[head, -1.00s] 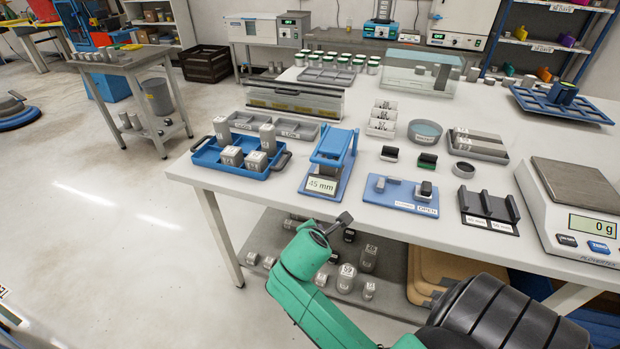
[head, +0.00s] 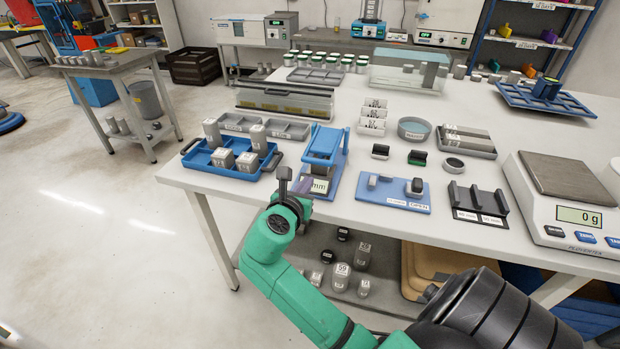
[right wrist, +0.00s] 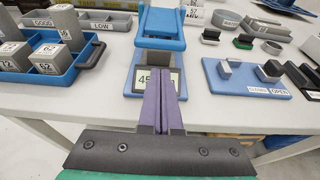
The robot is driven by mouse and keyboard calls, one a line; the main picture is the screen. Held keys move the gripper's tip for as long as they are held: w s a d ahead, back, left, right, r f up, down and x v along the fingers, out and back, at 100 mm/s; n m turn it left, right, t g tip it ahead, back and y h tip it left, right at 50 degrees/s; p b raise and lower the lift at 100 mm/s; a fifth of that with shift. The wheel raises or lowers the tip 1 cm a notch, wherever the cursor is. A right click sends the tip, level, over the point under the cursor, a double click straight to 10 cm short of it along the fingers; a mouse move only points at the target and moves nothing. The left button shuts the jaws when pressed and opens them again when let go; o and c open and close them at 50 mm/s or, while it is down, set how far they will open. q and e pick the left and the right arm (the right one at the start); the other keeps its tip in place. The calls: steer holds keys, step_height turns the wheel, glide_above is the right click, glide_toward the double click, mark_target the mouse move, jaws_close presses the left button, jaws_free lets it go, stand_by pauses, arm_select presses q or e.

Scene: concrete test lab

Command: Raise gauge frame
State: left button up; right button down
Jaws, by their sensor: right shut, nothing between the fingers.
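The gauge frame (head: 324,148) is a blue frame standing on a blue-grey base at the front of the white table. A label on its base (right wrist: 157,80), partly hidden by my fingers in the right wrist view, reads 45 mm in the earlier head view. In the right wrist view the frame's blue top (right wrist: 163,22) stands ahead of my fingers. My right gripper (head: 296,184) is shut and empty, just in front of the base at the table's front edge. Its purple fingers (right wrist: 163,102) are pressed together and point toward the frame, apart from its top. My left gripper is not in view.
A blue tray (head: 232,173) with several grey blocks stands left of the frame. A blue fixture with an OPEN label (head: 393,205), a dark slotted stand (head: 477,216) and a scale (head: 590,215) stand to the right. The table's front edge lies beneath my gripper.

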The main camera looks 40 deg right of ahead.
steer(key=x, duration=0.8)
steer(key=shift+w+d+f, duration=0.1)
steer(key=shift+w+d, duration=0.05)
steer(key=shift+d, duration=0.1)
